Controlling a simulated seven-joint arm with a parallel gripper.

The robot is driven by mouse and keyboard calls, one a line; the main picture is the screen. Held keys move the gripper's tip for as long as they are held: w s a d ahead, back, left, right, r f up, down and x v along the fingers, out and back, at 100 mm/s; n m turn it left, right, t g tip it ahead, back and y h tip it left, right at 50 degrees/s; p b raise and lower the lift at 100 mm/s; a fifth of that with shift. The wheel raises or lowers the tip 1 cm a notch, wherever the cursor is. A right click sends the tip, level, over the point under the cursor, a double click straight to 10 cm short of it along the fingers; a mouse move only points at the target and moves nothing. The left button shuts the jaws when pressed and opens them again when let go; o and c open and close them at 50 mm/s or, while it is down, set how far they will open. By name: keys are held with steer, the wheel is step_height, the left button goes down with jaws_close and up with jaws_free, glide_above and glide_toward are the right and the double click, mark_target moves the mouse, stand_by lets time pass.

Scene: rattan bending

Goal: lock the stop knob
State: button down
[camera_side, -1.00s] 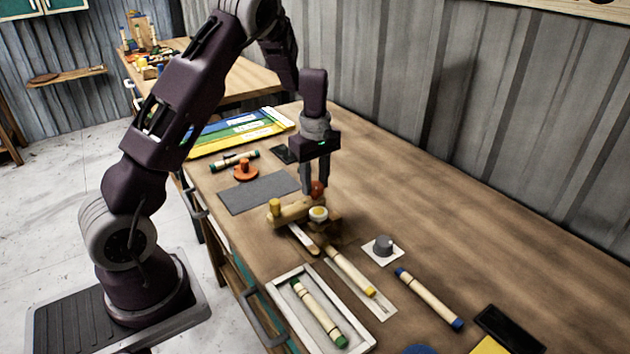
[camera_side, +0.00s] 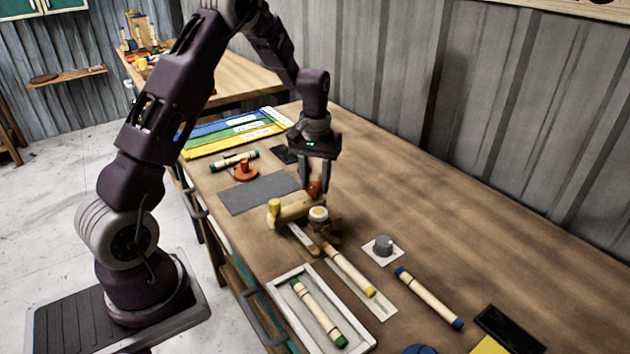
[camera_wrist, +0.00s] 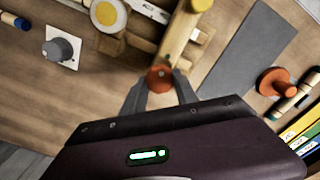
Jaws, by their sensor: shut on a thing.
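The stop knob, red-orange (camera_side: 314,188), stands at the back of the wooden bending jig (camera_side: 290,211). In the wrist view the knob (camera_wrist: 159,78) sits between my fingertips. My gripper (camera_side: 315,187) reaches down from above, its two fingers on either side of the knob, shut on it. The jig carries a yellow-topped peg (camera_side: 274,206) and a round white dial with a yellow centre (camera_side: 318,213). The fingers partly cover the knob, and whether it is locked cannot be told.
A grey knob on a white plate (camera_side: 383,246) stands to the right. An orange knobbed piece (camera_side: 244,171) stands beyond the grey mat (camera_side: 258,193). A white tray (camera_side: 282,284) with a green-ended stick is in front.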

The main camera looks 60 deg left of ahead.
mark_target(315, 186)
steer(key=shift+m, duration=1.5)
steer(key=c, duration=0.9)
jaws_free()
steer(key=shift+c, duration=0.2)
step_height(315, 186, up, 7)
steer(key=shift+r, duration=0.2)
steer(key=s+d+r+m+t, duration=0.3)
steer(key=s+d+r, duration=0.9)
steer(key=r, duration=0.1)
steer(key=s+d+t, duration=0.1)
steer(key=s+d, duration=0.1)
steer(key=s, duration=0.5)
steer(key=s+d+m+t, duration=0.1)
steer(key=s+d, duration=0.2)
steer(key=s, duration=0.3)
steer(key=shift+s+d+f+m+t, duration=0.25)
steer(key=shift+s+d+m+t, duration=0.05)
steer(key=shift+s, duration=0.05)
